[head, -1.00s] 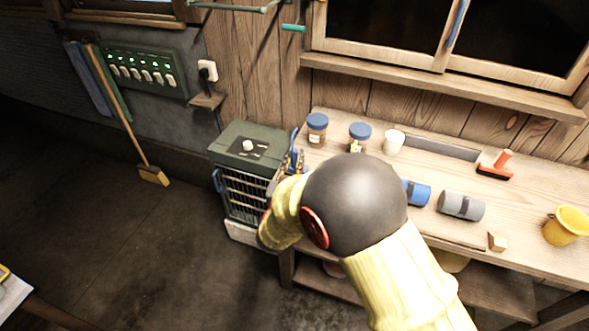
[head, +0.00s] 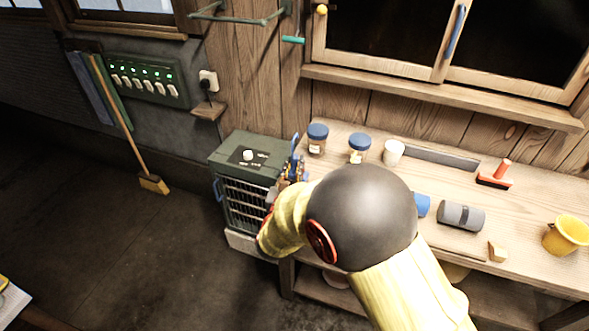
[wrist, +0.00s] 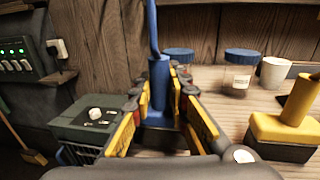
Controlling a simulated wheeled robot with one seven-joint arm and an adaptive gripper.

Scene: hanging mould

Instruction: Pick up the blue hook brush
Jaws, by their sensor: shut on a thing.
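The blue hook brush (wrist: 158,85) stands upright between the fingers in the wrist view. Its thin handle runs up out of the frame and its wider lower part sits between the yellow finger pads. My gripper (wrist: 160,112) is shut on it. In the head view a small part of the blue brush (head: 295,146) shows above my gripper (head: 291,170), at the left end of the workbench.
The workbench (head: 400,234) holds two blue-lidded jars (head: 317,140), a white cup (head: 394,151), a grey cylinder (head: 461,215), a red-handled brush (head: 496,176) and a yellow bucket (head: 566,236). A green heater (head: 240,160) stands left. A yellow-handled brush (wrist: 290,118) is right of the fingers.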

